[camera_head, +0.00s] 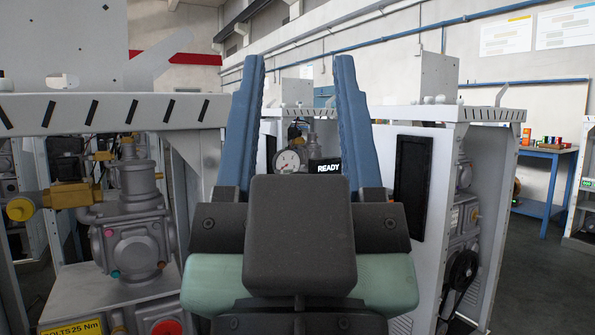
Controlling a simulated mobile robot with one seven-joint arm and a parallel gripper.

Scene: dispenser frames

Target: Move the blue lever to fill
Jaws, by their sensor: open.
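My gripper (299,62) fills the middle of the head view, with its two long blue fingers pointing up and away from me. The fingers are wide apart and nothing shows held between them. I cannot make out a blue lever or a fill mark; my gripper's dark body and fingers hide the lower part of that area.
A grey pump machine (135,235) with yellow fittings stands close on the left under a white frame beam (110,112). A white cabinet (415,230) with a dark panel stands on the right. A blue table (545,150) with small coloured items is far right. Open floor lies at right.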

